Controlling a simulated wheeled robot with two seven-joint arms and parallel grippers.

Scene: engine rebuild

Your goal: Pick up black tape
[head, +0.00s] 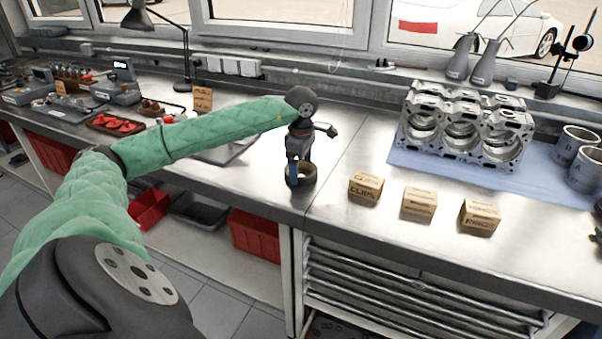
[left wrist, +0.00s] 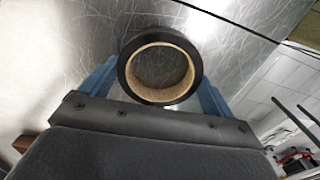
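The black tape (left wrist: 127,70) is a thick black ring with a brown cardboard core. In the left wrist view it sits between the two blue fingers of my left gripper (left wrist: 160,75), which press flush on both its sides with no gap visible. In the head view the tape (head: 312,177) is near the front edge of the metal bench, under my downward-pointing left gripper (head: 299,173). I cannot tell whether the tape rests on the bench or is slightly above it.
Three small cardboard boxes (head: 366,187) (head: 419,203) (head: 480,217) stand right of the tape. Behind them an engine block (head: 465,130) stands on a blue mat (head: 405,160). Bare bench lies between the tape and the mat.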

